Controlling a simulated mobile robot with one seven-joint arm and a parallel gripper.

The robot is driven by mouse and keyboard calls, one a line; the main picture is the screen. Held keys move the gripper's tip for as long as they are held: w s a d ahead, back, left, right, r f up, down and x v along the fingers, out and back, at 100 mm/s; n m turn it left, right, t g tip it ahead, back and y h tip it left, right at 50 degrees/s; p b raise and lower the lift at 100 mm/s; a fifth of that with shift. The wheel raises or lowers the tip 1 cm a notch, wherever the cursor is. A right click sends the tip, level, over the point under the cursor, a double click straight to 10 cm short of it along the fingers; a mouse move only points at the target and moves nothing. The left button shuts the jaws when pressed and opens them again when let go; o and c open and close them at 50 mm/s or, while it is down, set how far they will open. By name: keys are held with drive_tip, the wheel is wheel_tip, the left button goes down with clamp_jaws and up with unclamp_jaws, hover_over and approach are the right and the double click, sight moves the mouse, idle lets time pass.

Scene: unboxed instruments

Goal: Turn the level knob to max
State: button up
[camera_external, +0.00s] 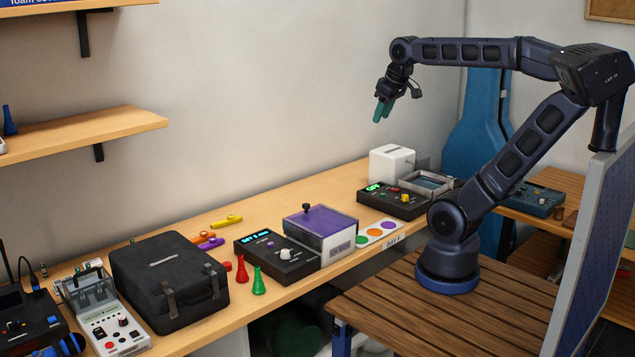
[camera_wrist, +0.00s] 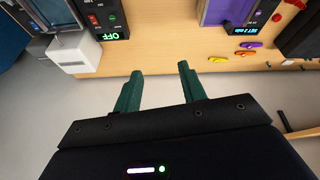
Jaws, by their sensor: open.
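No knob label is readable, so I cannot tell which is level. My gripper (camera_external: 383,115) is open and empty, high above the bench; its fingers (camera_wrist: 160,69) are apart.
A white box (camera_external: 392,165) and a grey tray (camera_external: 427,182) stand by the second control box. The air around my gripper is clear.

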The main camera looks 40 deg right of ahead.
drive_tip(key=w+a+r+n+g, duration=0.1)
drive_tip(key=w+a+r+n, duration=0.4)
drive_tip(key=w+a, duration=0.25)
drive_tip(key=w+a+r+n, duration=0.5)
drive_tip(key=w+a+r, duration=0.15)
drive_tip(key=a, duration=0.25)
drive_tip(key=w+a+r+n+g, duration=0.1)
drive_tip(key=w+a+n, duration=0.35)
drive_tip(key=a, duration=0.75)
drive_tip(key=w+a+n, duration=0.4)
drive_tip(key=a+n, duration=0.2)
drive_tip(key=a, duration=0.5)
drive_tip(key=n+g, duration=0.2)
drive_tip(key=n, duration=1.6)
hover_over(130, 312)
wheel_tip(130, 312, down, 16)
wheel_tip(130, 312, down, 30)
drive_tip(key=shift+a, duration=0.1)
